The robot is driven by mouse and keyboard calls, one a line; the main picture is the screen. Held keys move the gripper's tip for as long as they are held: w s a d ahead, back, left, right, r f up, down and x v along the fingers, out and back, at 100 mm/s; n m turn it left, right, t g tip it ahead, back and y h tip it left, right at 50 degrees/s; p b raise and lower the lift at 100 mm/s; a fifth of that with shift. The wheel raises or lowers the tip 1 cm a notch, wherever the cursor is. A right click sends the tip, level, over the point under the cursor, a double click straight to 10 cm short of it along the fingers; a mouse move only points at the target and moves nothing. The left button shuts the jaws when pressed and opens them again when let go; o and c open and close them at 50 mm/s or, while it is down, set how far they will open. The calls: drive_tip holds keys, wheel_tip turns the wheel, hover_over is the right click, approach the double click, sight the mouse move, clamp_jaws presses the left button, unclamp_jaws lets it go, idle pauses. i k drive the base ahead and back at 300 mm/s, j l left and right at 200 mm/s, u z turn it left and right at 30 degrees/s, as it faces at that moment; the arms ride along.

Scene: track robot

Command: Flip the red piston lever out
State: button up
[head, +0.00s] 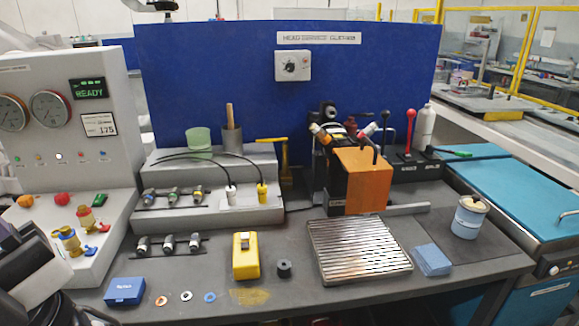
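A lever with a red ball knob (411,114) stands near upright on a dark box (420,168) at the back right of the bench. It is the likeliest red piston lever, but the label on the box is too small to read. Part of my arm, black and white, shows at the lower left edge, far from the lever. My gripper's fingertips are not in the picture.
A white bottle (426,127) stands close behind the red knob. A ribbed metal plate (358,250), blue cloth (432,260) and lidded tin (468,217) occupy the front right. A yellow device (245,256) stands at front centre.

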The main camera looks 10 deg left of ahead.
sight(411, 113)
drive_tip(key=i+l+z, duration=0.15)
drive_tip(key=l, duration=0.3)
drive_tip(key=i+l+z, duration=0.15)
drive_tip(key=l, duration=0.25)
drive_tip(key=i+l+z, duration=0.1)
drive_tip(key=l, duration=0.3)
drive_tip(key=i+l+z, duration=0.15)
drive_tip(key=l, duration=0.25)
drive_tip(key=i+l+z, duration=0.15)
drive_tip(key=l, duration=0.2)
drive_tip(key=i+j, duration=0.85)
